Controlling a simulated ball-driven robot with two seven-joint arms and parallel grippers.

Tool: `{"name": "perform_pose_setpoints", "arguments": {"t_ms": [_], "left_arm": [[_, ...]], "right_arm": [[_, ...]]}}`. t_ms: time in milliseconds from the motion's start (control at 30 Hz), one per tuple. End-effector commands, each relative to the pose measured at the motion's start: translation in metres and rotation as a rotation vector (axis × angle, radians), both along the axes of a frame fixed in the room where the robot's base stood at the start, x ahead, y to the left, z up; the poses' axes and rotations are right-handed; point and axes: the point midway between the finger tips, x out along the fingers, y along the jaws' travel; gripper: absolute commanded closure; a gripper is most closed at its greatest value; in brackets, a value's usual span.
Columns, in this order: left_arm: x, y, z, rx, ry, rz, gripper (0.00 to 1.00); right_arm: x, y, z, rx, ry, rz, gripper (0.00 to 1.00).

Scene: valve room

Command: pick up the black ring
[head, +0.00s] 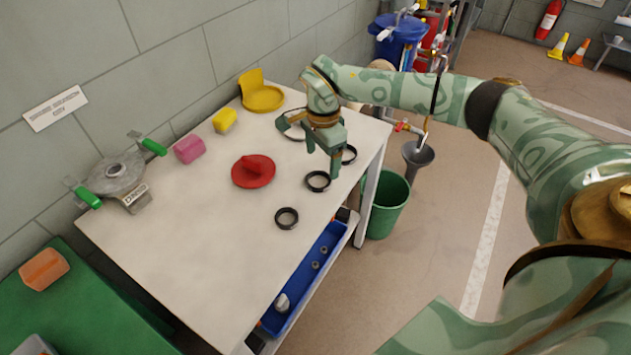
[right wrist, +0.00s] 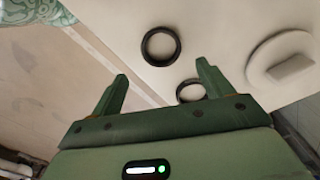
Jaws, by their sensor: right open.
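In the right wrist view, one black ring (right wrist: 160,31) lies beyond the gap between the fingertips (right wrist: 162,72). Another ring (right wrist: 181,97) is partly hidden behind the right-hand finger. My left gripper is not in view.
The table (head: 160,250) also holds a red knobbed disc (head: 253,172), a yellow piece (head: 262,96), a pink block (head: 189,148) and a valve with green handles (head: 118,172). A blue tray (head: 300,285) sits below the edge. A green bucket (head: 388,205) stands at right.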

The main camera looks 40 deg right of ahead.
Motion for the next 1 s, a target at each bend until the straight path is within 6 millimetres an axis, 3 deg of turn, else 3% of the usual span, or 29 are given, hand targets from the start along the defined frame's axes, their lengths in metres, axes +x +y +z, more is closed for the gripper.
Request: {"name": "perform_pose_setpoints", "arguments": {"t_ms": [267,500,767,933,1000], "left_arm": [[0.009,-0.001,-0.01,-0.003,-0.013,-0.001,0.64],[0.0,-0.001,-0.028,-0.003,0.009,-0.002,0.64],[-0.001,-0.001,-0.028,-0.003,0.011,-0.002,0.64],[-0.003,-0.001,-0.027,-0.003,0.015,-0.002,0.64],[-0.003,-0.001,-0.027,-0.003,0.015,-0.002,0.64]], "right_arm": [[0.002,0.002,-0.023,0.001,0.0,0.0,0.21],[0.004,0.008,-0.063,0.002,0.004,-0.002,0.21],[0.005,0.007,-0.064,0.001,-0.003,-0.001,0.21],[0.005,0.007,-0.064,0.001,-0.003,-0.002,0.68],[0.005,0.007,-0.064,0.001,-0.003,-0.002,0.69]]}}
